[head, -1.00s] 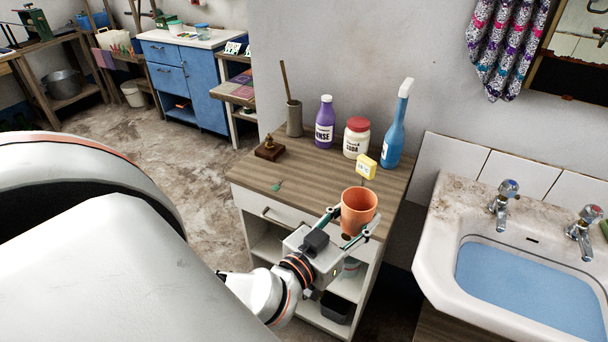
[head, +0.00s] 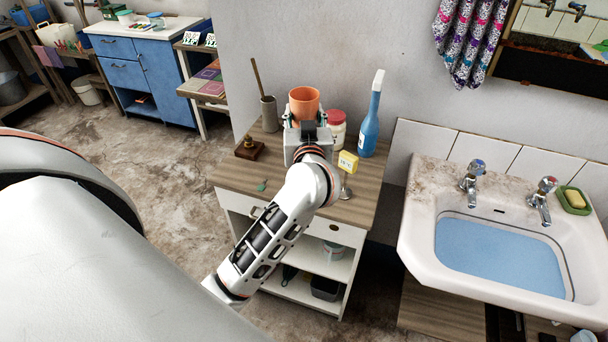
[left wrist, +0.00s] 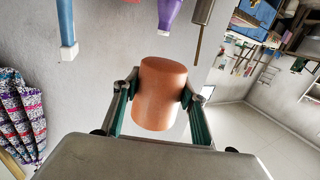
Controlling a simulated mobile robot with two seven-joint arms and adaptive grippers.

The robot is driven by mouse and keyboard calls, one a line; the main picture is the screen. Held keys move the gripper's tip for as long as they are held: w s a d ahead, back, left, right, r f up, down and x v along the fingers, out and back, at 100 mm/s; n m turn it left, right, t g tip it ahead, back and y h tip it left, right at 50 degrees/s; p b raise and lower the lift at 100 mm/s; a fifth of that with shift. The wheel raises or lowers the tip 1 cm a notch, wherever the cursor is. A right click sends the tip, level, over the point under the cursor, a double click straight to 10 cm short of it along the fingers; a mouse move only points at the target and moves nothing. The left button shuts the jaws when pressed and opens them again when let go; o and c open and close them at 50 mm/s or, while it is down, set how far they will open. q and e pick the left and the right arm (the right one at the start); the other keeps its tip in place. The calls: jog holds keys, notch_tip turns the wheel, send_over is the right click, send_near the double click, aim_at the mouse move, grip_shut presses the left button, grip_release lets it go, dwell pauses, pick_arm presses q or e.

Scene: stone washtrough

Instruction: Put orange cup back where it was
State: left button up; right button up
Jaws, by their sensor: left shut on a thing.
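The orange cup (head: 304,98) is upright in my left gripper (head: 305,116), above the back part of the wooden cabinet top (head: 345,205). In the left wrist view the orange cup (left wrist: 160,95) sits between the two fingers, which press on its sides. The picture there is upside down. The purple bottle (left wrist: 167,12) shows behind the cup in the left wrist view; in the head view the cup and gripper hide it. My right gripper is not in view.
On the cabinet top stand a jar with a red lid (head: 337,130), a blue spray bottle (head: 371,115), a grey holder with a stick (head: 269,113), a brown block with a brass piece (head: 249,148) and a yellow box (head: 348,162). A sink (head: 420,235) is at right.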

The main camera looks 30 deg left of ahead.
pick_arm(q)
notch_tip(320, 180, down, 15)
jog(key=b, duration=0.3)
jog(key=shift+a+f+b, duration=0.1)
jog(key=shift+f+b, duration=0.05)
jog(key=shift+b, duration=0.15)
jog(key=shift+f+b, duration=0.75)
jog(key=shift+f, duration=1.65)
jog(key=shift+r, duration=0.1)
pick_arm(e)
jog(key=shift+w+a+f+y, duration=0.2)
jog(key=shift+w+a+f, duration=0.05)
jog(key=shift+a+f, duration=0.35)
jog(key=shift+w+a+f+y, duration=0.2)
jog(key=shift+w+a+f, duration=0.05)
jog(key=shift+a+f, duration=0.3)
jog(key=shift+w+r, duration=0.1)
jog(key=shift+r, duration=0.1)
pick_arm(q)
jog(key=o, duration=1.2)
jog(key=shift+f, duration=0.2)
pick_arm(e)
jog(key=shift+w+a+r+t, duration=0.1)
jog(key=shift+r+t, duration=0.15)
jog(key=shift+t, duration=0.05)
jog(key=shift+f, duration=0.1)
